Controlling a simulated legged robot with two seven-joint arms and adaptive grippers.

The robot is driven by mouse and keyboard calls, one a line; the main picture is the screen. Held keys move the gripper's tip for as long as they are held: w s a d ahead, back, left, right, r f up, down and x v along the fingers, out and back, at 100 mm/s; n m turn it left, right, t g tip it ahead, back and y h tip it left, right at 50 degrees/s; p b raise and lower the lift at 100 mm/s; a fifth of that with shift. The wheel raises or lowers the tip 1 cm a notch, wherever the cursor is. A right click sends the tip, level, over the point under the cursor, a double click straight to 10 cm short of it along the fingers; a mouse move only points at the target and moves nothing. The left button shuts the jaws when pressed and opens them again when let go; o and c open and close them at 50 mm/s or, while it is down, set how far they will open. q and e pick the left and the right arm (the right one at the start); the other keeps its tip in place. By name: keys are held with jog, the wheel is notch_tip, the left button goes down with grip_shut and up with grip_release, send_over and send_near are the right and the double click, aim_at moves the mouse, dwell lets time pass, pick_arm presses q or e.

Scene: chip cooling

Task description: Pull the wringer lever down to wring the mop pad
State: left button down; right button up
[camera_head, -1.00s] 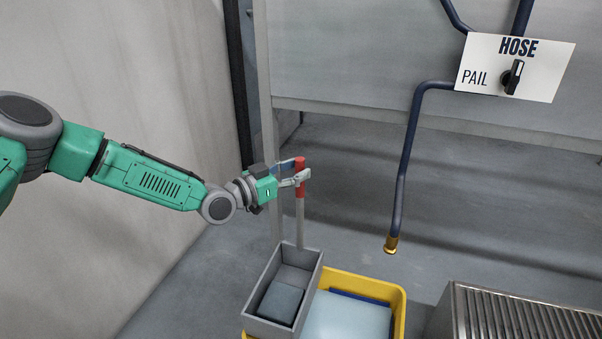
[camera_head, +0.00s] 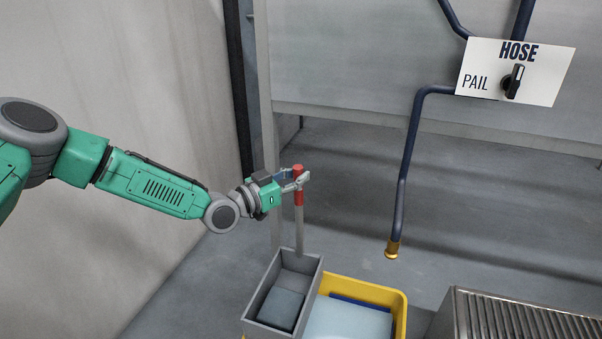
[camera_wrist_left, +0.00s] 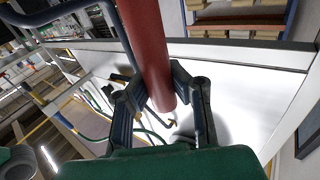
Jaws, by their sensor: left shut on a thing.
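The wringer lever is a grey upright rod with a red grip (camera_head: 298,197), rising from the back of the grey wringer box (camera_head: 262,296). My left gripper (camera_head: 297,180) is shut on the red grip near its top. In the left wrist view the red grip (camera_wrist_left: 154,50) passes between the two fingers (camera_wrist_left: 165,100). The lever stands close to upright. A dark grey-blue mop pad (camera_head: 281,308) lies in the bottom of the wringer box. My right gripper is in neither view.
The wringer box sits at the left side of a yellow pail (camera_head: 402,312) holding pale water. A ribbed metal unit (camera_head: 452,318) stands at right. A HOSE/PAIL sign (camera_head: 540,75) has a black knob.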

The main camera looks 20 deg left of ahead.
pick_arm(q)
jog(key=s+f+m+t+h+b, duration=0.1)
jog(key=s+f+m+h+b, duration=0.1)
jog(key=s, duration=0.8)
jog(key=s+a+f+m+t+h+b, duration=0.1)
jog(key=s+f+m+t+h+b, duration=0.1)
jog(key=s, duration=0.8)
notch_tip(320, 180, down, 3)
jog(key=shift+m+h+b, duration=0.3)
jog(key=shift+m+b, duration=0.2)
jog(key=shift+b, duration=0.6)
